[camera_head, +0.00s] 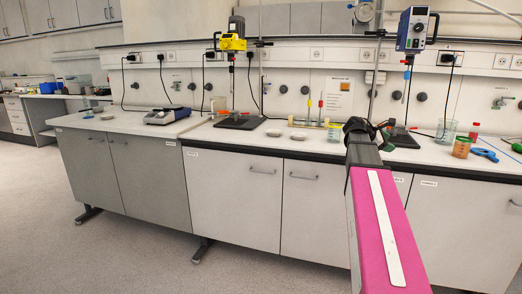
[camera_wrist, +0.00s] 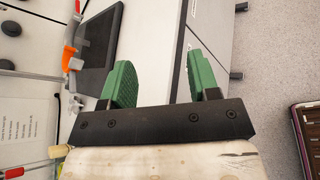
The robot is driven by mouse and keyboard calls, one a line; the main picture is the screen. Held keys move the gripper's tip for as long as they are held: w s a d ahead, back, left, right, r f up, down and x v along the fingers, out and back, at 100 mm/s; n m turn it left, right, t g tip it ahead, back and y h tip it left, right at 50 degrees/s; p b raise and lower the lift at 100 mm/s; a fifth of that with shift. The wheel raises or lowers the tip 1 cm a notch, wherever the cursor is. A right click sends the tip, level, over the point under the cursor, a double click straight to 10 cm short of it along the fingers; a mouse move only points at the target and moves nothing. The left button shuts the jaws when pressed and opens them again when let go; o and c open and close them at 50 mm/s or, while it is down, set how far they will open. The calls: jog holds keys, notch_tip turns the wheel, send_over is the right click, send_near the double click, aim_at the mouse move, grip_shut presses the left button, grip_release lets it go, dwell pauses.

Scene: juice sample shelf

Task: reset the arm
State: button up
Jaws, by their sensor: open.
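My arm reaches forward from the lower right of the head view toward the lab bench (camera_head: 320,146). My gripper (camera_head: 380,133) is at its far end, near the bench's front edge; its fingers are small and partly hidden there. In the wrist view my gripper (camera_wrist: 160,84) shows two green fingers spread apart, with nothing between them. The bench's front edge shows between and beyond the fingers.
A yellow overhead stirrer (camera_head: 233,40) and a blue-white one (camera_head: 413,30) hang on stands above the bench. A balance (camera_head: 168,115), an orange-filled jar (camera_head: 462,147) and a glass beaker (camera_head: 446,131) stand on it. The floor (camera_head: 110,255) in front is clear.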

jog(key=s+a+f+m+y, duration=0.3)
jog(key=a+f, duration=0.5)
jog(key=f, duration=0.5)
jog(key=s+a+f+m+y, duration=0.2)
jog(key=a+f+m+y, duration=0.15)
jog(key=a+f, duration=0.65)
jog(key=s+a+f+m+g+y, duration=0.1)
jog(key=s+a+f+m+y, duration=0.2)
jog(key=s+a+f, duration=0.3)
jog(key=s+a+f+m+g+y, duration=0.1)
jog(key=s+a+f+m+y, duration=0.2)
jog(key=s+a+f, duration=0.4)
notch_tip(320, 180, down, 6)
jog(key=shift+a+r+m+y, duration=0.25)
jog(key=shift+a+m+y, duration=0.1)
jog(key=shift+a+m, duration=0.3)
jog(key=shift+d, duration=0.1)
